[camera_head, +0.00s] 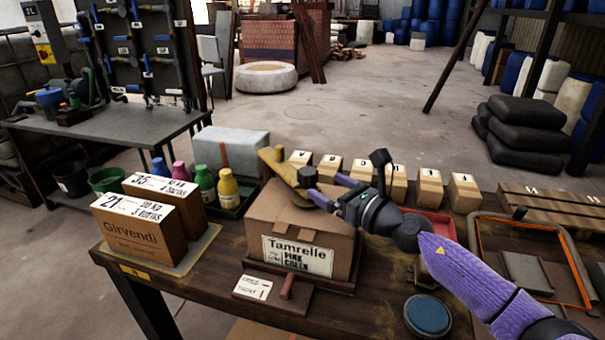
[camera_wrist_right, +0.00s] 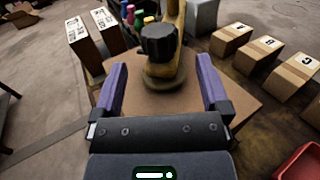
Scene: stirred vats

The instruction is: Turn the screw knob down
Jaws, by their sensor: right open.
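The black screw knob (camera_wrist_right: 158,42) sits on a yellow clamp arm (camera_head: 277,166) above the cardboard box labelled Tamrelle (camera_head: 298,255). The knob also shows at the clamp's front end in the head view (camera_head: 307,177). Below it is a round pad (camera_wrist_right: 165,82) over the box top; I cannot tell whether it touches. My right gripper (camera_head: 332,191) reaches in from the right, just beside the knob. It is open and empty, with its two purple fingers (camera_wrist_right: 161,72) spread to either side of the knob and pad, apart from the knob. My left gripper is not in view.
Two labelled boxes (camera_head: 149,232) stand at the bench's left, with several coloured bottles (camera_head: 228,188) behind. A row of small numbered boxes (camera_head: 430,188) lies along the back. A red tray (camera_head: 437,225) and a blue round pad (camera_head: 428,314) are near my right arm.

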